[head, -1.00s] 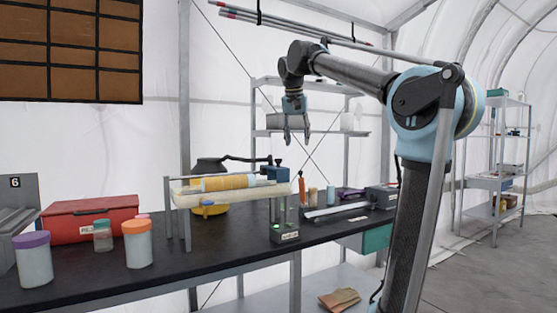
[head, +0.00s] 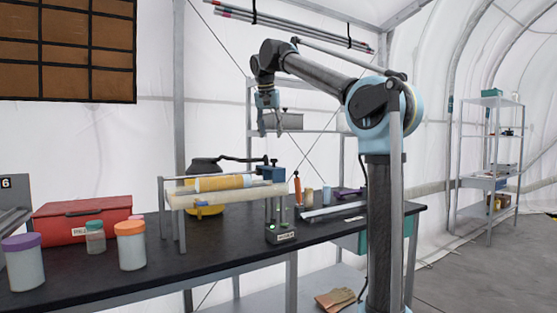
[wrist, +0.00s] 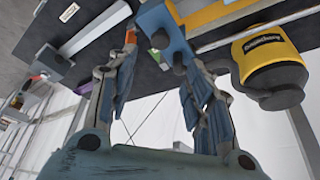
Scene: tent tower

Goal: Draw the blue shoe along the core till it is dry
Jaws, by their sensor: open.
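The blue shoe (head: 272,174), a block with a dark knob on top, sits at the right end of the yellow-tan core (head: 222,183). The core lies along a pale trough on a metal stand on the bench. My gripper (head: 272,130) is open and empty, pointing down in the air above the shoe and apart from it. In the wrist view the shoe (wrist: 163,32) shows beyond and between my fingertips, with part of the core (wrist: 212,14) beside it. Whether the core is wet I cannot tell.
A small box with a green light (head: 281,235) stands below the shoe. A yellow-and-black vacuum (wrist: 268,62) is close to the core in the wrist view. A red case (head: 80,222) and lidded jars (head: 132,250) stand at left. A tray (head: 335,211) lies to the right.

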